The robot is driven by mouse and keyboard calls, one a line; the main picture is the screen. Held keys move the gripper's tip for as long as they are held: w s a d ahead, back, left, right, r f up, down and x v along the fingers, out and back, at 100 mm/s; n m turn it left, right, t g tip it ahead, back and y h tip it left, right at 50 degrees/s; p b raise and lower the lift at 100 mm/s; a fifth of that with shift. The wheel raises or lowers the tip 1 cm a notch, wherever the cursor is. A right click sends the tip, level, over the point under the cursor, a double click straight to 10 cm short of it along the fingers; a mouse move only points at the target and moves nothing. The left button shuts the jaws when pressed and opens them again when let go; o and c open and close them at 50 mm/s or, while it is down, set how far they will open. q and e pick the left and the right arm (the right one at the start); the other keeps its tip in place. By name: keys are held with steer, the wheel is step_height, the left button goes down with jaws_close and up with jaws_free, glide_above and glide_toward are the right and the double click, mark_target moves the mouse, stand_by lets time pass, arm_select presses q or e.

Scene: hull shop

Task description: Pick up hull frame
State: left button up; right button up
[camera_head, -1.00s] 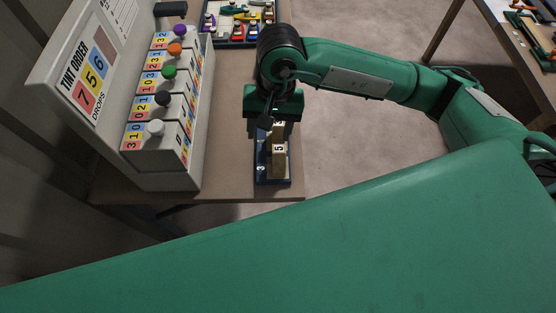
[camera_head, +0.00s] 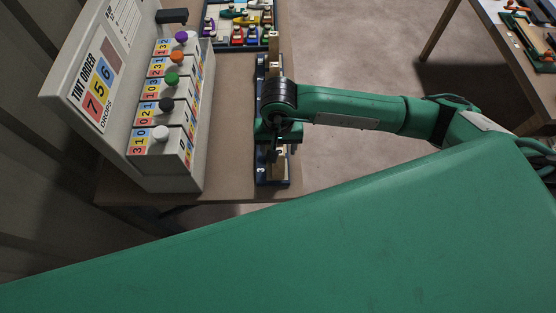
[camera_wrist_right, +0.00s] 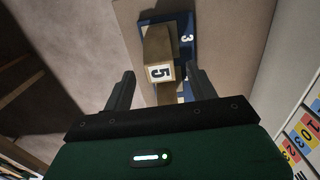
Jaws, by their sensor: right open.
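A wooden hull frame (camera_head: 279,168) with a white label "5" sits on a narrow dark-blue rack (camera_head: 262,181) marked "3" near the bench's front edge. In the right wrist view the frame (camera_wrist_right: 157,47) points between my right gripper's fingers (camera_wrist_right: 160,76). The fingers are apart, one on each side, and a gap shows on both sides. In the head view my right gripper (camera_head: 275,148) is over the rack and hides its middle and part of the frame. In the wrist view the rack (camera_wrist_right: 181,22) shows behind the frame. My left gripper is out of view.
A grey tint dispenser (camera_head: 150,178) with several coloured knobs stands close on the left. Another wooden piece (camera_head: 274,45) shows at the rack's far end. Behind is a tray of small coloured boats (camera_head: 238,42). A second table (camera_head: 478,75) stands at far right; floor lies between.

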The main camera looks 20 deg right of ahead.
mark_target(278, 161)
steer(key=shift+f+p, duration=0.65)
steer(key=shift+f, duration=1.2)
steer(key=shift+c, duration=0.5)
jaws_close()
steer(key=shift+r, duration=0.1)
